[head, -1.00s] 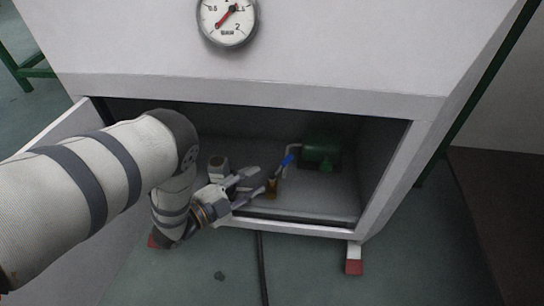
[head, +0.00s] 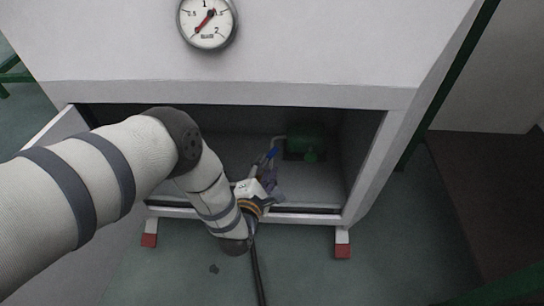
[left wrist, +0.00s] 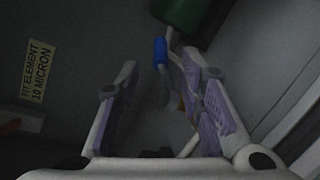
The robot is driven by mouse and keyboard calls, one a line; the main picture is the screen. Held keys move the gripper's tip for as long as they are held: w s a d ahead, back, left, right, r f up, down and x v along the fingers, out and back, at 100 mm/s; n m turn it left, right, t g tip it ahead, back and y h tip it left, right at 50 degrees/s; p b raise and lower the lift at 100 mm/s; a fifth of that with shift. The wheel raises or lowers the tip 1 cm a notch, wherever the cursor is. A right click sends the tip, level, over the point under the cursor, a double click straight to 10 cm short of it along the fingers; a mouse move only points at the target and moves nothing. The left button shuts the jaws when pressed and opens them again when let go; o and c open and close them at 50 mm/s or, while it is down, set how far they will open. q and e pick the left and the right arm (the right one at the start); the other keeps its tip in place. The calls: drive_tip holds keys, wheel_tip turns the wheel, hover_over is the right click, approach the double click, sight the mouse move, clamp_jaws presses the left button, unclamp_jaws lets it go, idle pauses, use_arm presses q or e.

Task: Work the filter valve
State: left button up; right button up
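The filter valve's blue handle (head: 272,153) is inside the open white cabinet, on a pale pipe left of a green housing (head: 305,145). In the left wrist view the blue handle (left wrist: 160,50) lies ahead, near the tips of the two fingers. My left gripper (head: 269,176) reaches into the cabinet just below the handle. In the wrist view the left gripper (left wrist: 156,72) is open, with clear space between its purple-padded fingers. I cannot tell whether a finger touches the handle. The lower valve body is mostly hidden by the gripper. My right gripper is not in view.
The cabinet's lower sill (head: 300,217) and right wall (head: 362,165) frame the opening. A pressure gauge (head: 207,22) is on the front panel above. A yellow label (left wrist: 38,72) is inside. A dark hose (head: 258,275) runs over the floor.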

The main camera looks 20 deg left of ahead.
sight(269, 159)
use_arm(q)
drive_tip(key=b+x, duration=0.1)
drive_tip(key=x, duration=0.1)
drive_tip(key=b+x, duration=0.1)
drive_tip(key=x, duration=0.2)
drive_tip(key=shift+w+f, duration=0.3)
drive_tip(key=shift+w+a+r, duration=0.1)
drive_tip(key=shift+w, duration=0.4)
clamp_jaws()
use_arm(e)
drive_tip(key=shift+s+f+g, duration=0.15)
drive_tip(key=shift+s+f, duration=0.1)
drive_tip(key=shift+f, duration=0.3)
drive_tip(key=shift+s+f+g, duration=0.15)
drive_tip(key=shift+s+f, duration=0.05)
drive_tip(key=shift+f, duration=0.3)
